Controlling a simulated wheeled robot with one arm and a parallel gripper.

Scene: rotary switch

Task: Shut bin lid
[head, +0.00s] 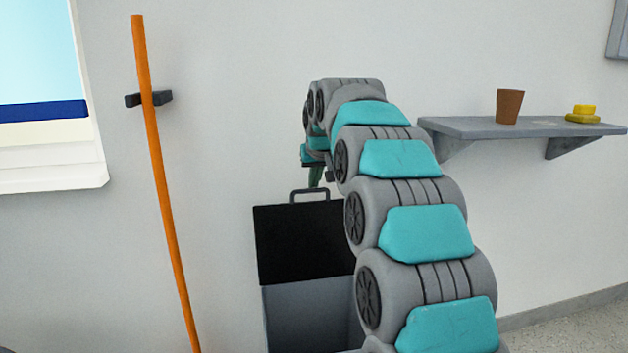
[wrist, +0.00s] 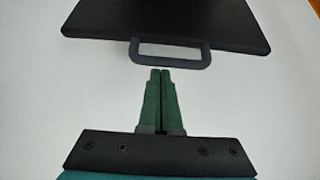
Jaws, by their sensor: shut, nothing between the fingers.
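The bin (head: 308,313) is a grey box against the wall, partly hidden behind my arm in the head view. Its black lid (head: 300,240) stands raised, with a grey loop handle (head: 310,195) on its top edge. In the wrist view the lid (wrist: 165,18) is at the top and its handle (wrist: 170,52) points toward my fingers. My gripper (wrist: 160,72) is shut and empty, with green fingertips just short of the handle in that view. In the head view my gripper (head: 316,178) is just above the handle; contact cannot be made out.
An orange pole (head: 160,170) stands left of the bin at a dark wall bracket (head: 168,98). A grey shelf (head: 460,127) at right holds a brown cup (head: 509,106) and a yellow object (head: 583,114). A window (head: 45,95) is at far left.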

